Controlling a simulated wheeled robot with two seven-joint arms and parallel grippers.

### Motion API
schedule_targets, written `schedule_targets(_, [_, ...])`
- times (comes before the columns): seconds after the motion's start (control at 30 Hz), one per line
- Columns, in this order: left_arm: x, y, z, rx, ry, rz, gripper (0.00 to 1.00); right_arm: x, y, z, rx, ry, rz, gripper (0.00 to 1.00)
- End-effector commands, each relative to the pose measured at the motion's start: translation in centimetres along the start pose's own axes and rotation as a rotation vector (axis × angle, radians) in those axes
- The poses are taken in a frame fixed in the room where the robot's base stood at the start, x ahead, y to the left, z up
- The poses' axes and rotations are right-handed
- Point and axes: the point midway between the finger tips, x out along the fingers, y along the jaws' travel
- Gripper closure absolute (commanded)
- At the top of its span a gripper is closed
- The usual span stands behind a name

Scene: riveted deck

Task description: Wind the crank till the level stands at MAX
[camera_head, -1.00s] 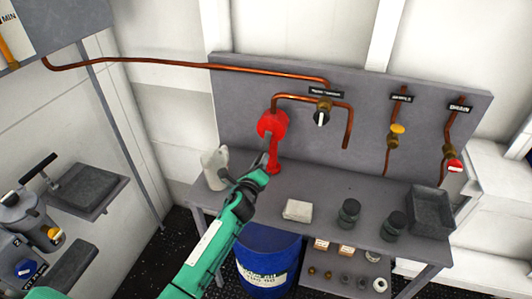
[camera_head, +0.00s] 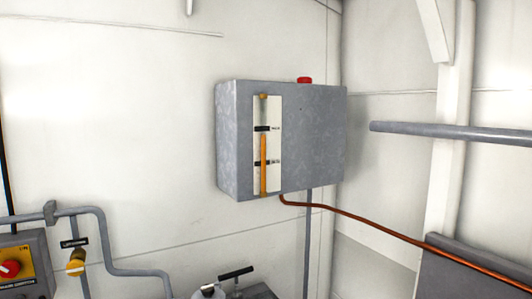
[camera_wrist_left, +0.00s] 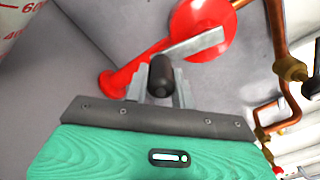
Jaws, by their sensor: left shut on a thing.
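The grey tank (camera_head: 312,140) hangs on the wall in the head view, with a white sight gauge (camera_head: 274,108) on its front. The orange level (camera_head: 263,165) stands above the lower mark, its top slightly below the upper mark (camera_head: 263,128); the lettering is too small to read surely. In the left wrist view, my left gripper (camera_wrist_left: 160,88) is shut on the black crank handle (camera_wrist_left: 160,70). The grey crank arm (camera_wrist_left: 205,42) runs from there up to the right, across the red pump (camera_wrist_left: 188,22). My right gripper is not in view.
A copper pipe (camera_head: 375,226) runs from under the tank to the right. More copper pipe (camera_wrist_left: 284,75) with brass fittings lies right of the pump in the wrist view. A pale container with red markings (camera_wrist_left: 15,22) is at upper left there.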

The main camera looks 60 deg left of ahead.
Motion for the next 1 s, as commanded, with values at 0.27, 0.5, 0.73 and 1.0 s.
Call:
schedule_targets(0.27, [-0.2, 0.7, -0.5, 0.001, 0.007, 0.013, 0.90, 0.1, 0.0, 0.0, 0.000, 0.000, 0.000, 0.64])
schedule_targets(0.5, [-0.2, 0.6, -0.2, 0.001, 0.006, 0.012, 0.90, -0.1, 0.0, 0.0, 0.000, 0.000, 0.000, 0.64])
schedule_targets(0.73, [-0.1, 0.7, 2.2, 0.003, 0.003, 0.010, 0.90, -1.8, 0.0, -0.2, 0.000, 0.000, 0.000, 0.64])
schedule_targets(1.0, [0.0, 1.3, 5.1, 0.001, 0.001, 0.007, 0.90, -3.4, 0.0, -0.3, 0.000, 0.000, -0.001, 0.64])
